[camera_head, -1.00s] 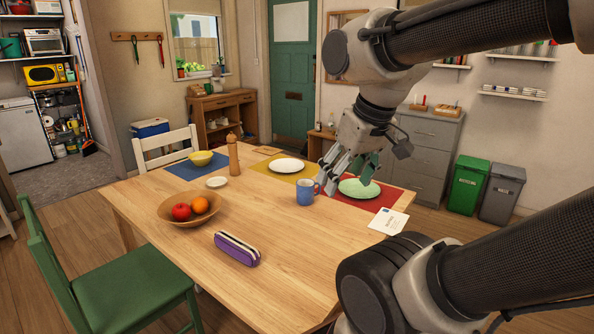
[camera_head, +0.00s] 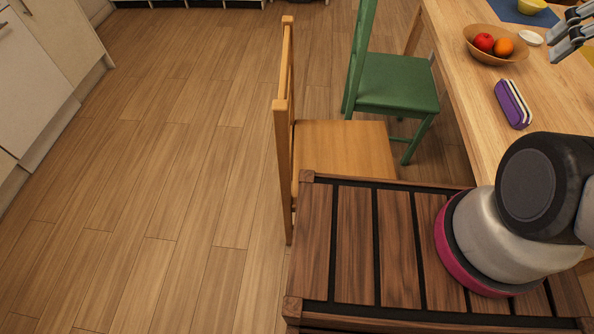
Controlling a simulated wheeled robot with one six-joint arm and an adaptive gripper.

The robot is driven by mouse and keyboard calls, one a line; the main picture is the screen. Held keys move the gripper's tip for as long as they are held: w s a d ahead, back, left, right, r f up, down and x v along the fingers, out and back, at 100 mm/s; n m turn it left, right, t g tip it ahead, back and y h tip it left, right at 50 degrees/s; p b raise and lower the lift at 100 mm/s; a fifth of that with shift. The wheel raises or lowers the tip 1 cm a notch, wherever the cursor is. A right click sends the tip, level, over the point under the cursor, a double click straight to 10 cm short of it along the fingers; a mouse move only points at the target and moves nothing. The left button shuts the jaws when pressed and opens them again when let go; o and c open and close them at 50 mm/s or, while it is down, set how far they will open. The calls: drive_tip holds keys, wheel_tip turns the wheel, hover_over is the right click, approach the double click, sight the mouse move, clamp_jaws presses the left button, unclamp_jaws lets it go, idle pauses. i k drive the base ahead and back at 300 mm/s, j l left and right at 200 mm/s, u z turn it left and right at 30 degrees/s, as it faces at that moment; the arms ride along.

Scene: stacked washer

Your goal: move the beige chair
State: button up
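A light tan wooden chair (camera_head: 345,148), the closest in colour to beige, stands on the floor just beyond my slatted wooden base. Its tall back (camera_head: 285,125) is on the left and its seat reaches right, toward the table. The near part of the chair is hidden behind my base. My gripper (camera_head: 567,40) shows only in part at the upper right edge, over the table and well apart from the chair. Its fingers are cut off, so its opening is unclear. No object shows in the visible part.
A green chair (camera_head: 395,82) stands just beyond the tan chair, beside the wooden table (camera_head: 465,60). The table holds a fruit bowl (camera_head: 480,50) and a purple case (camera_head: 513,104). Open plank floor (camera_head: 170,170) lies to the left, bounded by white cabinets (camera_head: 45,70).

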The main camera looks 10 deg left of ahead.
sight(335, 147)
drive_tip(key=l+u, duration=0.15)
drive_tip(key=u, duration=0.2)
drive_tip(key=l+u, duration=0.2)
drive_tip(key=u, duration=0.15)
drive_tip(key=i+j+z, duration=0.25)
drive_tip(key=j, duration=0.8)
drive_tip(key=i+j+z, duration=0.25)
drive_tip(key=j, duration=0.8)
drive_tip(key=j+z, duration=0.25)
drive_tip(key=j, duration=0.85)
drive_tip(key=k, duration=0.05)
